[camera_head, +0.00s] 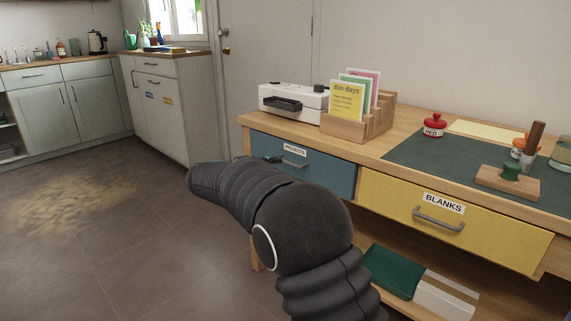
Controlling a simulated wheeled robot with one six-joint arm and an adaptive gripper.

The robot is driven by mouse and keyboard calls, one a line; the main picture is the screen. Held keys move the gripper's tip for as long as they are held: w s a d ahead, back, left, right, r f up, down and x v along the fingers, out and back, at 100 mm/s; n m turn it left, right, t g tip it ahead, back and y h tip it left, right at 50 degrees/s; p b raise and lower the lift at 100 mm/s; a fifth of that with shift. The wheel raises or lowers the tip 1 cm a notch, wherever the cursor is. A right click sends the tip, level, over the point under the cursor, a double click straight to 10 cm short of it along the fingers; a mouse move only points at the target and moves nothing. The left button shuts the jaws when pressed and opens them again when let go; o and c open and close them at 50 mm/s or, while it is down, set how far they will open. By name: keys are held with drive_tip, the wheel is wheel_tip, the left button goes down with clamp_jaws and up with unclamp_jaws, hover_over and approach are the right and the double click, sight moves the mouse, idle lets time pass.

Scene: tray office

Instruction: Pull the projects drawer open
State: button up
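The projects drawer (330,176) is blue, with a white label reading PROJECTS (294,149) and a grey bar handle (295,163). It sits at the left of the wooden desk, and its front looks flush with the desk. My black arm crosses in front of it and hides its lower left part. A small dark tip, apparently of my gripper (272,159), shows just left of the handle. The rest of the gripper is hidden behind my arm. I cannot tell whether it touches the handle or whether its fingers are open.
A yellow drawer labelled BLANKS (480,222) is to the right. On the desktop are a white machine (295,101), a wooden card rack (352,127), a red pot (434,127) and a stamp (510,175). Open floor (100,230) lies left of the desk.

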sight(288, 163)
drive_tip(key=x, duration=0.7)
drive_tip(key=shift+w, duration=0.15)
